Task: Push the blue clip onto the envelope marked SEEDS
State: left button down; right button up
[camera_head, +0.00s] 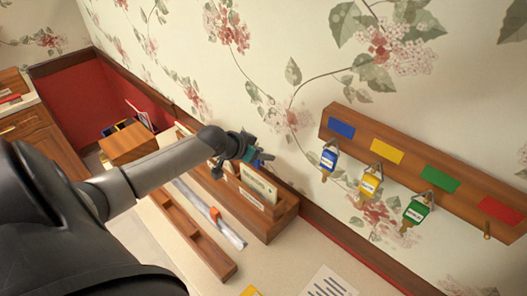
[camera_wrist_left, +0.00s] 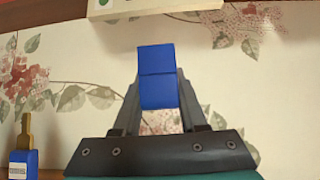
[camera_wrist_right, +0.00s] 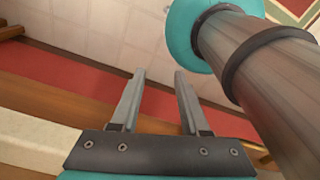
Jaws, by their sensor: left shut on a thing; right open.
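My left gripper (camera_head: 257,160) is shut on the blue clip (camera_wrist_left: 157,78), which sticks out between its fingertips in the left wrist view. In the head view the clip shows as a small blue bit (camera_head: 267,156). The gripper is at the upper edge of a cream envelope (camera_head: 258,187) standing in a wooden holder (camera_head: 284,216). The envelope's lettering is too small to read surely. In the left wrist view, a cream edge with a green dot (camera_wrist_left: 103,3) is at the top, apart from the clip in that picture. My right gripper (camera_wrist_right: 158,100) is open and empty.
A wooden rack (camera_head: 425,175) on the wall has coloured labels, with blue, yellow and green tagged keys (camera_head: 413,211) hanging from it. A printed sheet (camera_head: 328,284) lies nearby.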

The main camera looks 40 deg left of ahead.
pick_arm(q)
jog(key=shift+f+b, duration=1.95)
jog(key=shift+b, duration=0.05)
jog(key=shift+f+b, duration=0.65)
jog(key=shift+f, duration=0.5)
jog(key=shift+f, duration=0.4)
jog(key=shift+c, duration=1.9)
grip_release()
jog(key=shift+o, duration=0.3)
jog(key=o, duration=0.3)
jog(key=shift+r, duration=0.1)
